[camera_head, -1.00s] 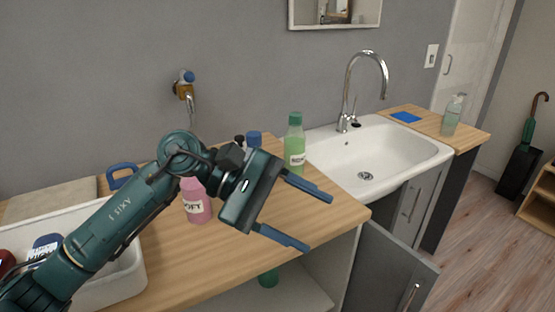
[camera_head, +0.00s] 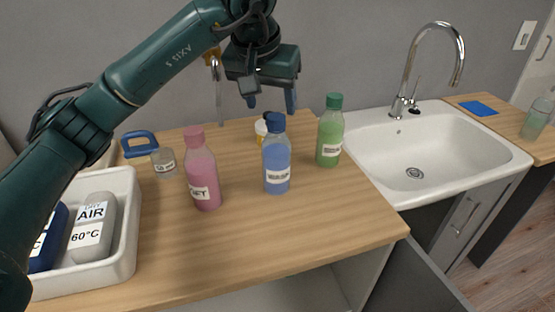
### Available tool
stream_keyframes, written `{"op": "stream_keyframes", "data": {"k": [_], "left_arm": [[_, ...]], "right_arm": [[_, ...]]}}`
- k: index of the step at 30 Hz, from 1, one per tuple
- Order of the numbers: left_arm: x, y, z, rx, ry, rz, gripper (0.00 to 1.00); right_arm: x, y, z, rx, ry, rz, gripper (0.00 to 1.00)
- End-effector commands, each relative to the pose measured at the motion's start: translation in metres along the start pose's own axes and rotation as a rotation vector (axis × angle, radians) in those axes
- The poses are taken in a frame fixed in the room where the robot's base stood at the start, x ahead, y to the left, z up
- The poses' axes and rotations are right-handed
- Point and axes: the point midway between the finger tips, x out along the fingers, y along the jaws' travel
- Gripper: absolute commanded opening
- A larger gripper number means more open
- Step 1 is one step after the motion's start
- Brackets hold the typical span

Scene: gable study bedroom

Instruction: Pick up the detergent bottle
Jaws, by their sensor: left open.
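Three capped bottles stand upright on the wooden counter (camera_head: 240,240): a pink one (camera_head: 202,172) labelled with letters ending in "FT", a blue one (camera_head: 277,165), and a green one (camera_head: 330,138). I cannot read which is the detergent. My left gripper (camera_head: 270,100) is open and empty, fingers pointing down. In the picture it is just above the blue bottle's cap, and appears apart from it and farther back. My right gripper is not in view.
A white bin (camera_head: 125,235) with labelled items stands at left. A small clear jar (camera_head: 164,162) and a blue-handled object (camera_head: 138,143) are behind the pink bottle. A yellow-white container (camera_head: 261,130) is partly hidden behind the blue bottle. The sink (camera_head: 430,140) is right. The counter front is clear.

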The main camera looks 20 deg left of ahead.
Motion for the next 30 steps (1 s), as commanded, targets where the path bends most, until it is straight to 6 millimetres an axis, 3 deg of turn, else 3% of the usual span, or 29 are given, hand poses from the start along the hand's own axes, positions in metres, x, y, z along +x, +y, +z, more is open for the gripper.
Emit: {"op": "stream_keyframes", "data": {"k": [8, 18, 26, 30], "left_arm": [[0.023, 0.001, -0.001, 0.0, -0.003, 0.002, 0.59], [0.067, 0.001, -0.004, 0.0, -0.002, 0.003, 0.59], [0.069, 0.001, -0.004, 0.001, 0.001, 0.003, 0.59], [0.069, 0.001, -0.004, 0.001, 0.0, 0.003, 0.47]], "right_arm": [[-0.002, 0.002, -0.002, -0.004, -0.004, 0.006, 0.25], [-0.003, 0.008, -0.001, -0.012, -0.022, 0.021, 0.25], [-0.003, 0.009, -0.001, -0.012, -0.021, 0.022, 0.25], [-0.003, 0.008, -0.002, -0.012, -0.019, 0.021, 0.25]]}}
